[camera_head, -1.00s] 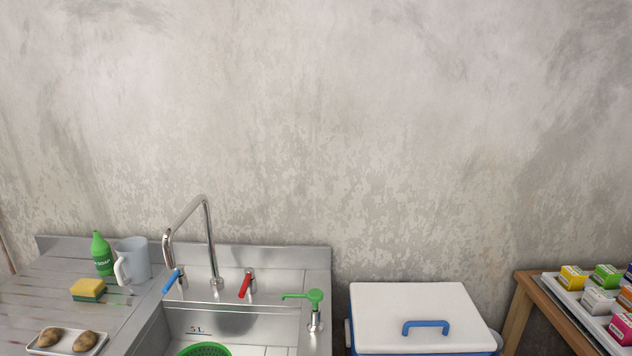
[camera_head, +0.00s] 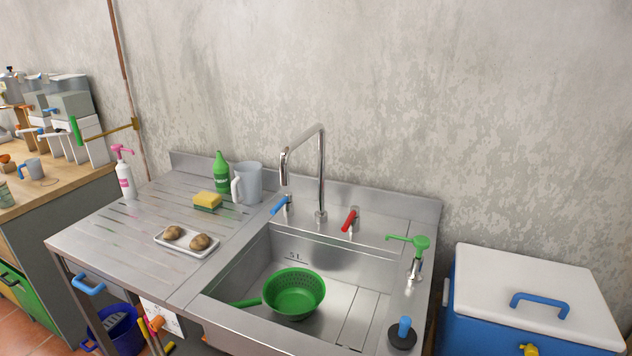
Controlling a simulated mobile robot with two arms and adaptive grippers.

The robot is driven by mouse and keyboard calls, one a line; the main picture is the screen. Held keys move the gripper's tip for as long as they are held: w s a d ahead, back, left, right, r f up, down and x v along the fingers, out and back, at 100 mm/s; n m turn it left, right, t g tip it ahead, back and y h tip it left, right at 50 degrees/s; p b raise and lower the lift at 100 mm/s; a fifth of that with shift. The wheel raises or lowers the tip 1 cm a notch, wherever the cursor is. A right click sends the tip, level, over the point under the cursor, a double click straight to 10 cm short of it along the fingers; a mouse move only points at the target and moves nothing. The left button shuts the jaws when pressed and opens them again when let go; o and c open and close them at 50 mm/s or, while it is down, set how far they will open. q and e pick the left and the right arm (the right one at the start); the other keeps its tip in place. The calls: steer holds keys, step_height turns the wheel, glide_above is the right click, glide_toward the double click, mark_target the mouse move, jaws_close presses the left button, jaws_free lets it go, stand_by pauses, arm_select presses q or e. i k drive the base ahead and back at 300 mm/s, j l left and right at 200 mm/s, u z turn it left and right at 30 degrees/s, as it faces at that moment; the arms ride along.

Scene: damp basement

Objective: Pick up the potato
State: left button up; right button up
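Two brown potatoes lie side by side on a small white tray (camera_head: 187,249) on the steel drainboard, left of the sink basin. One potato (camera_head: 173,233) is on the left and the other potato (camera_head: 200,242) is on the right. Neither of my grippers shows in the head view, so their state and their distance from the potatoes are hidden.
A yellow and green sponge (camera_head: 207,201), a green bottle (camera_head: 221,174) and a grey jug (camera_head: 249,182) stand behind the tray. The sink holds a green colander (camera_head: 294,293) below a tall faucet (camera_head: 321,175). A cooler (camera_head: 535,300) stands at the right. The left drainboard is mostly clear.

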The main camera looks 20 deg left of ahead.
mark_target(200, 242)
steer(key=u, duration=1.35)
